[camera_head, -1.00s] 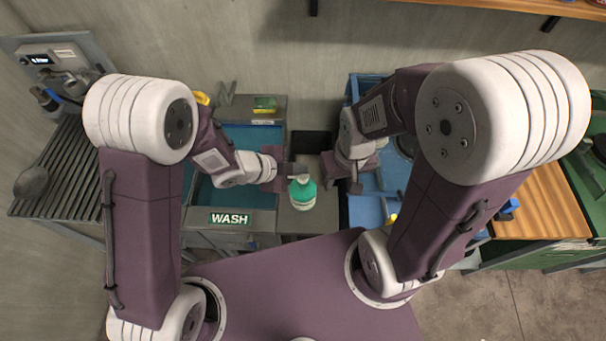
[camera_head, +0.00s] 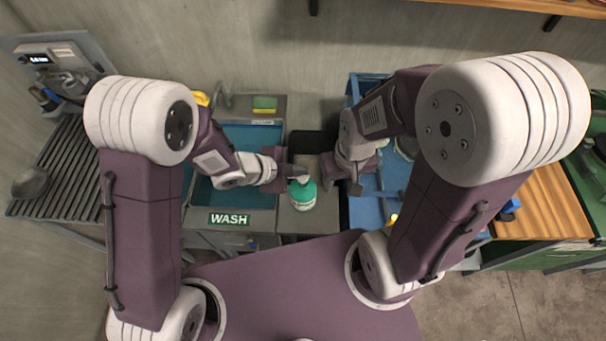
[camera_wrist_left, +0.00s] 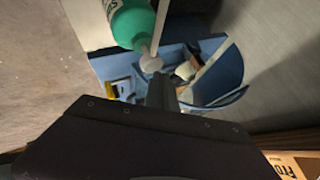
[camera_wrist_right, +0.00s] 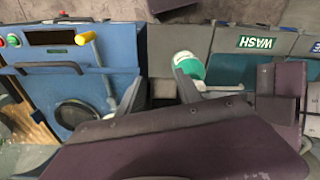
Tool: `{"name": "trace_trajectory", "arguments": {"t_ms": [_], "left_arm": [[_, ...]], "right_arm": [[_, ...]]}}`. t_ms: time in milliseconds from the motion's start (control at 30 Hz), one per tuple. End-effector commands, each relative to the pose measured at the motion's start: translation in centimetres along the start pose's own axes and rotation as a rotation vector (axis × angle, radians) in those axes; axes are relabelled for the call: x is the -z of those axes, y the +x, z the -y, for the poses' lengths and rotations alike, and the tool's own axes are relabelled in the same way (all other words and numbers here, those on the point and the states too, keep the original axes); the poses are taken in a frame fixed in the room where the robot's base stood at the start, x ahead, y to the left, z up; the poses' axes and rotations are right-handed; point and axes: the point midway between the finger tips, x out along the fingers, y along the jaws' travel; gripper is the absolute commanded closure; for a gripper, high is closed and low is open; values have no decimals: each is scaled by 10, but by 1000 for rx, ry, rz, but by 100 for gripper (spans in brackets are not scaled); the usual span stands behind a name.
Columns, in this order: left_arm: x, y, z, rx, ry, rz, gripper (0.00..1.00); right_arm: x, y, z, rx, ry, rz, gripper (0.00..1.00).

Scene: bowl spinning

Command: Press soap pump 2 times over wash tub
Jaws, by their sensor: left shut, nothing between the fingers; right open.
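The soap bottle (camera_head: 302,194) is green with a white pump and stands upright on the grey ledge to the right of the wash tub (camera_head: 250,140), a blue basin marked WASH. My left gripper (camera_head: 300,171) is shut and empty, close by the white pump head. In the left wrist view the white pump head (camera_wrist_left: 151,63) is right beside the fingertips; I cannot tell if they touch. My right gripper (camera_head: 342,184) is open and empty, to the right of the bottle. In the right wrist view the bottle (camera_wrist_right: 190,66) shows between its fingers.
A yellow-green sponge (camera_head: 264,104) lies on the tub's back rim. A drain rack (camera_head: 65,170) with a ladle (camera_head: 30,182) is at the left. A wooden board (camera_head: 545,200) is at the far right.

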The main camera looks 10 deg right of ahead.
Motion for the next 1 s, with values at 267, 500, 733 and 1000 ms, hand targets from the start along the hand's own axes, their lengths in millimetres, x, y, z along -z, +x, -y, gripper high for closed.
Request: {"name": "trace_trajectory", "arguments": {"t_ms": [267,500,733,1000], "left_arm": [[-2,3,-2,0,0,0,100],[-3,5,-3,0,0,0,100],[-5,6,-5,-1,0,0,100],[-7,9,-7,-1,0,1,100]], "right_arm": [[0,3,0,0,0,0,58],[-1,6,0,0,0,0,58],[-1,9,0,0,0,0,58],[-1,12,0,0,0,0,58]]}}
